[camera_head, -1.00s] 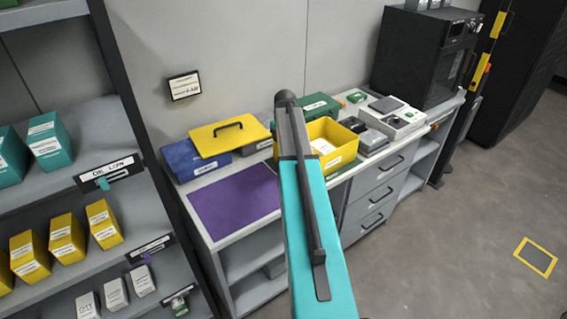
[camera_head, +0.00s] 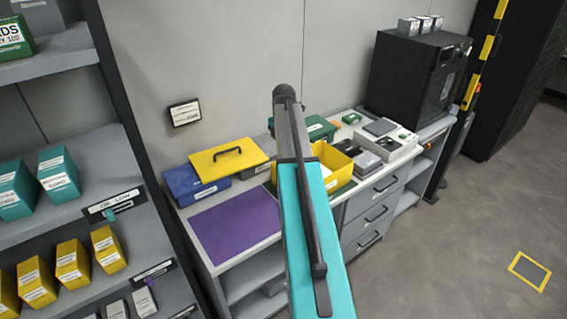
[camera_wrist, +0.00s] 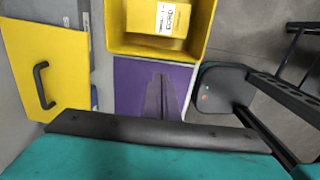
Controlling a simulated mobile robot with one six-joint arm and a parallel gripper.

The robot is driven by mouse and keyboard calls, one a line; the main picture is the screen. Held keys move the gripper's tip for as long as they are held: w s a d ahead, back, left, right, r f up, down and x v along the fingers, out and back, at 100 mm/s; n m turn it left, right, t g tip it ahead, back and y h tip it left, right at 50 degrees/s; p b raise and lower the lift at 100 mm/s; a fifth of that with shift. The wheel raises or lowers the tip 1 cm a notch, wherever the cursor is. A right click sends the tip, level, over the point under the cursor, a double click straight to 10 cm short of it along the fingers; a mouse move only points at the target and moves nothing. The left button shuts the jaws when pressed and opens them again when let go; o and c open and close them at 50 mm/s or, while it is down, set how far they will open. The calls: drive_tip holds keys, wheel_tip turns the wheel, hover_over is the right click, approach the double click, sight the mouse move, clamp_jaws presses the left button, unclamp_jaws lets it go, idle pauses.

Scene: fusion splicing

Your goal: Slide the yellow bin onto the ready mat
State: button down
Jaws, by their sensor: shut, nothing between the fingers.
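The yellow bin (camera_head: 343,162) is open at the top and stands on the counter, partly hidden behind my arm in the head view. In the wrist view the bin (camera_wrist: 200,45) is at the top, with a white-labelled yellow box inside. A flat purple mat (camera_head: 235,226) lies on the counter left of the bin; it shows in the wrist view (camera_wrist: 130,85) just below the bin. No label reading "ready" is legible on it. My gripper (camera_wrist: 160,78) shows as dark, narrow, closed fingers over the purple mat, apart from the bin. My arm hides it in the head view.
A green mat (camera_head: 341,187) shows beside the bin. Grey devices (camera_head: 385,140) and a black cabinet (camera_head: 405,75) are farther right. A stocked shelf (camera_head: 75,150) is at left.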

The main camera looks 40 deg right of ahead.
drive_tip(key=shift+r, duration=0.85)
